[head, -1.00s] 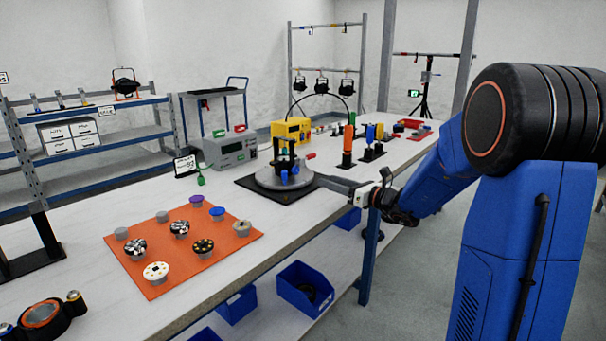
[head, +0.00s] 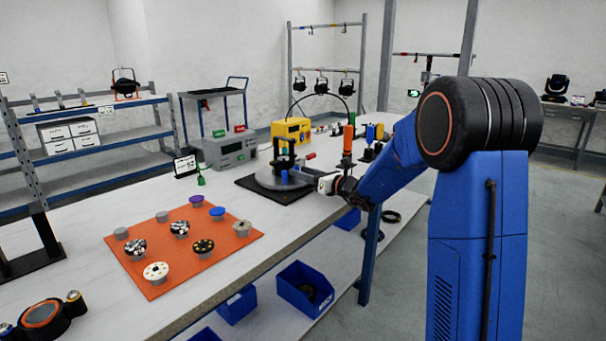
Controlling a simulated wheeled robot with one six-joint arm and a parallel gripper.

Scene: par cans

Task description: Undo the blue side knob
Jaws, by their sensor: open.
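A black fixture (head: 285,152) with upright posts stands on a round grey plate (head: 262,180) on a black base. A small blue knob (head: 284,174) shows low on the side of this fixture; it is tiny and partly hidden. My gripper (head: 298,175) reaches in from the right, its grey fingers over the right part of the plate and close to the blue knob. The fingers are open; I cannot tell whether they touch or surround the knob.
An orange mat (head: 160,278) with several knobs, one blue (head: 217,212), lies to the left on the workbench (head: 80,235). A grey instrument (head: 229,150) and a yellow box (head: 291,130) stand behind the fixture. Orange, blue and green upright items stand to its right.

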